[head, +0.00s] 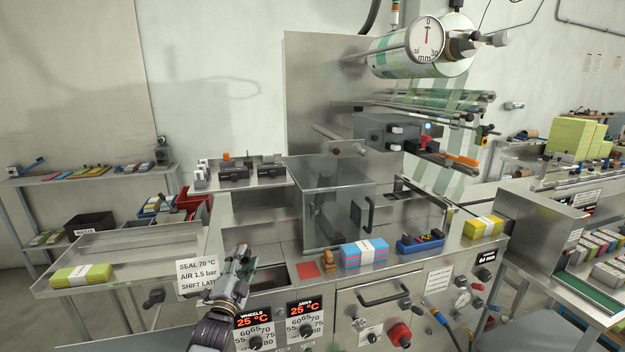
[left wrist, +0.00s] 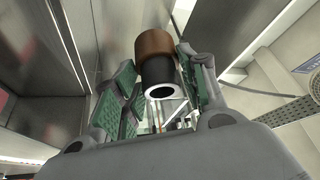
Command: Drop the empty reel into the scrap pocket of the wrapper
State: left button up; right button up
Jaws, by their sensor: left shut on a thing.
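My left gripper (head: 243,262) is above the front edge of the steel wrapper (head: 225,212), beside a dark rectangular opening (head: 272,277) in its deck. I cannot tell for certain whether this opening is the scrap pocket. In the left wrist view, the green-padded fingers stand on both sides of the reel (left wrist: 156,45), a brown and black cylinder with a pale ring around its hollow near end. The left gripper is shut on it. My right gripper is in neither view.
A red square (head: 307,270), a blue and pink pack (head: 364,253) and a blue tray (head: 420,243) sit right of the opening. A yellow-green pack (head: 82,274) lies on the left tray. A clear guard (head: 340,215) rises behind. Knobs and displays cover the front panel.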

pick_arm(q)
jog(key=o, duration=1.1)
jog(key=shift+f, duration=0.15)
jog(key=shift+s+f, duration=0.1)
jog(key=shift+s, duration=0.05)
jog(key=shift+v, duration=5.85)
